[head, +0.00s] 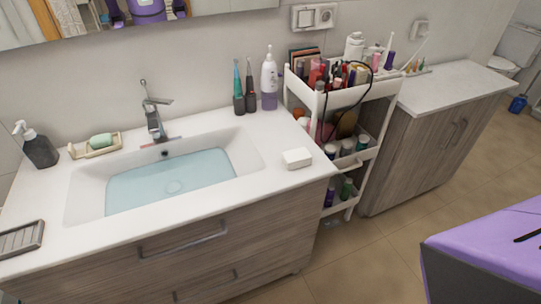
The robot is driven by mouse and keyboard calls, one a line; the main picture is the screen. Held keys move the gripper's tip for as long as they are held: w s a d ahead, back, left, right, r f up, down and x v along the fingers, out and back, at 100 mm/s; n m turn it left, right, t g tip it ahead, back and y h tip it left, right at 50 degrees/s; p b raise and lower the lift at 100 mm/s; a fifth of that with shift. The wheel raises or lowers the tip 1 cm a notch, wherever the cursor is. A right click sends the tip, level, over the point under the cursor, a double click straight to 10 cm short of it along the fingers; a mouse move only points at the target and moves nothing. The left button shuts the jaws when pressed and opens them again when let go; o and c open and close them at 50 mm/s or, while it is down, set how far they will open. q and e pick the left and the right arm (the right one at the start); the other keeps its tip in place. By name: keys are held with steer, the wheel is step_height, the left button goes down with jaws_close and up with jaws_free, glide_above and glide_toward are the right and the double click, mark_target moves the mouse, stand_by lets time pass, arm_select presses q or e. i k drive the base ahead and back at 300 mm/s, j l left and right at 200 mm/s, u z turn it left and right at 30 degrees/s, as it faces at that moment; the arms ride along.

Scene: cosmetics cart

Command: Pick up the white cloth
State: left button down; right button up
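A small white block-like bundle (297,158), which looks like a folded white cloth, lies on the white countertop (262,193) to the right of the sink, close to the counter's right end. Nothing rests on it, and open countertop surrounds it. Neither of my grippers is in the head view.
The sink (170,181) holds water, with a faucet (154,118) behind it. A purple soap bottle (269,82) and two electric toothbrushes stand behind the cloth. A crowded white cart (343,98) stands right of the counter. A soap dish (95,147) and dark dispenser (38,148) are at left.

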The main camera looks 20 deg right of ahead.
mark_target(296, 158)
steer(key=l+u, duration=0.35)
steer(key=l, duration=0.45)
steer(key=l+u, duration=0.35)
steer(key=l, duration=0.5)
